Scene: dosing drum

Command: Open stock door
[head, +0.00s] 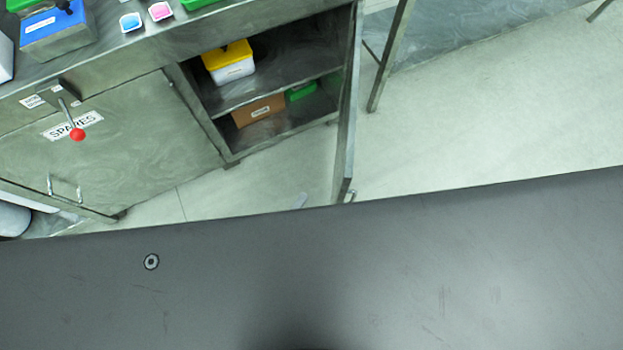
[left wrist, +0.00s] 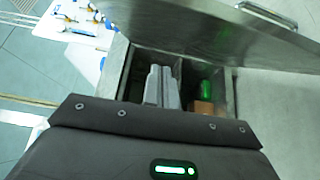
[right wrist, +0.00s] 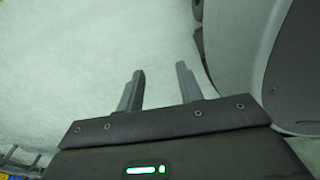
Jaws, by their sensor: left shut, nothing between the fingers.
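The stock door (head: 347,110) stands swung wide open at the right side of the cabinet, seen nearly edge-on in the head view. Its label is not visible. In the left wrist view a metal door panel (left wrist: 215,28) with a bar handle (left wrist: 266,15) crosses the top. My left gripper (left wrist: 163,72) has its fingers together and empty, in front of the open compartment, beside the door. My right gripper (right wrist: 160,72) is open and empty above pale floor.
The open compartment holds a yellow-lidded box (head: 230,62), a brown box (head: 258,110) and a green item (head: 301,91). The SPARES door (head: 140,145), with a red-knobbed lever (head: 77,134), is closed at left. Floor (head: 480,110) right of the open door is clear.

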